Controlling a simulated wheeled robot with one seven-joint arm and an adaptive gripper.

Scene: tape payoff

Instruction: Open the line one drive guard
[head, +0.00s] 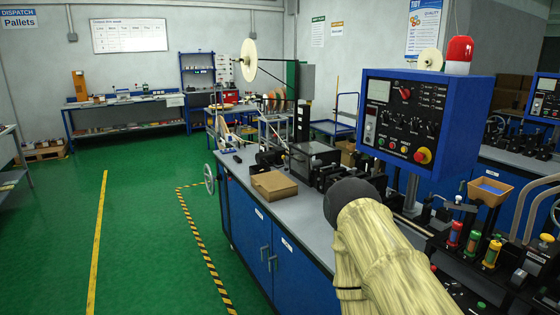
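A dark, see-through box-shaped cover (312,158) stands on the grey bench top behind the cardboard box. It looks like the drive guard, but no label on it can be read. It appears closed; its hinge and any handle are too small to tell. My arm, in a pale yellow sleeve with a dark rounded joint, reaches up from the bottom right in front of the bench. My gripper is not in view, so its place relative to the cover cannot be told.
A blue control panel (421,118) with a red beacon (459,55) stands right of the cover. A handwheel (209,179) juts from the bench's far end. The green floor (145,240) at left is clear.

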